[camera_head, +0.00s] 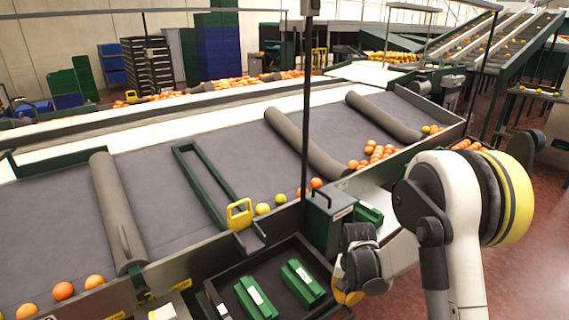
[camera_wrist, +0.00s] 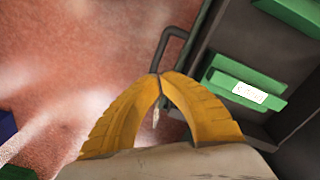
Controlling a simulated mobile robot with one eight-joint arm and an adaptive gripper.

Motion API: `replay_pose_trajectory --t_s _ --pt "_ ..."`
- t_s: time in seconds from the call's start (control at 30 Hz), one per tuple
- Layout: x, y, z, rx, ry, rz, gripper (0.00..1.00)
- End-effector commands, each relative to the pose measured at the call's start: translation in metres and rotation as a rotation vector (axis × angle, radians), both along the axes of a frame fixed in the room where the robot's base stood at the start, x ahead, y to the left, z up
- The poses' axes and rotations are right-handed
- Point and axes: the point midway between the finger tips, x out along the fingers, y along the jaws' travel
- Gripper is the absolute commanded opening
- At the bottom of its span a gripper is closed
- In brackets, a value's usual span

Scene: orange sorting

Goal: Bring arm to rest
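My arm shows at the right of the head view, bent, with its end low in front of the sorting table's front wall. My gripper (camera_head: 348,292) is mostly hidden there behind my wrist; only a bit of yellow finger shows. In the wrist view, the two yellow fingers of my gripper (camera_wrist: 158,76) arch together and meet at their tips. The gripper points down past the table edge over the reddish floor (camera_wrist: 75,60).
Green boxes (camera_head: 302,282) lie in a dark tray below the grey sorting table (camera_head: 60,225). A dark bent handle (camera_wrist: 165,45) is close to the fingertips in the wrist view. Oranges (camera_head: 372,152) lie along the table's front edge. A dark pole stands left of my arm.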

Motion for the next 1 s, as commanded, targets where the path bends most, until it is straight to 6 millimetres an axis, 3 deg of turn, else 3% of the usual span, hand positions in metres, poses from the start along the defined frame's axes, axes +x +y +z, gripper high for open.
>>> replay_pose_trajectory --t_s 0.3,0.5,0.73,1.0 --pt "-0.034 0.0 0.139 -0.013 -0.176 0.116 0.0" --pt "-0.078 0.0 0.206 -0.035 -0.297 0.197 0.0" --pt "-0.138 0.0 0.251 -0.072 -0.433 0.287 0.0" --pt "-0.19 0.0 0.265 -0.116 -0.555 0.366 0.0"
